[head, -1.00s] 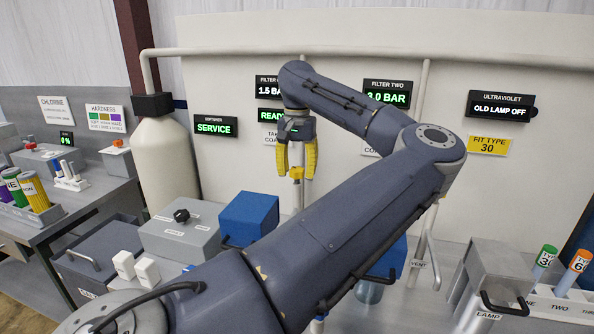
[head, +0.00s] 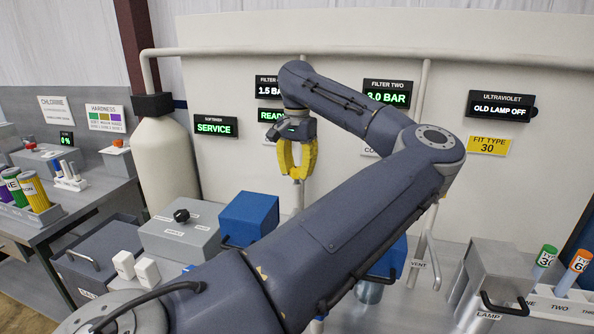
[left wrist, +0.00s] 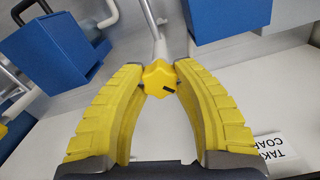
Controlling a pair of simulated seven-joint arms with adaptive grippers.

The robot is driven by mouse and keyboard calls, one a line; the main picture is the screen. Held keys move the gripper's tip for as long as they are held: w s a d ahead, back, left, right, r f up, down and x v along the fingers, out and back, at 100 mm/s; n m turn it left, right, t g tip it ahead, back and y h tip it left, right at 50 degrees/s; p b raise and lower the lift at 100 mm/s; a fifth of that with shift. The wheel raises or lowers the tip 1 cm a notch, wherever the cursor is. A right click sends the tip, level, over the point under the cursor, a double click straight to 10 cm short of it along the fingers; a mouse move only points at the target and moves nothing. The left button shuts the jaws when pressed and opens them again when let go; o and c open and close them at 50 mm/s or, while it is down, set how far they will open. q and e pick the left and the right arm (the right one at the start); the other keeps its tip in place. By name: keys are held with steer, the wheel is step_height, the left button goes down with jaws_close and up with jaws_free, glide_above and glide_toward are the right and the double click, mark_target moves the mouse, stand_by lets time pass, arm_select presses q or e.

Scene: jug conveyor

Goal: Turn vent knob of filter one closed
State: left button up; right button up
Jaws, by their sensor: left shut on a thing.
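The vent knob of filter one is a yellow lobed knob (left wrist: 159,78) with a dark mark on its face, on a pale pipe in the left wrist view. My left gripper (head: 296,178) has yellow fingers, and in the left wrist view its fingertips (left wrist: 158,80) are closed on the knob from both sides. The filter one display (head: 269,89) reads 1.5 BAR, and READY is partly covered by my arm. My right gripper is not in view.
A blue box (head: 248,218) and a grey lidded box (head: 180,230) stand below left of the gripper. A white tank (head: 165,165) stands farther left. Blue housings (left wrist: 55,50) flank the pipe in the left wrist view. My left arm crosses the middle of the head view.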

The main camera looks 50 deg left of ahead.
mark_target(297, 169)
arm_select(q)
steer(key=m, duration=0.4)
steer(key=shift+m, duration=2.2)
steer(key=o, duration=1.3)
step_height(297, 169, up, 12)
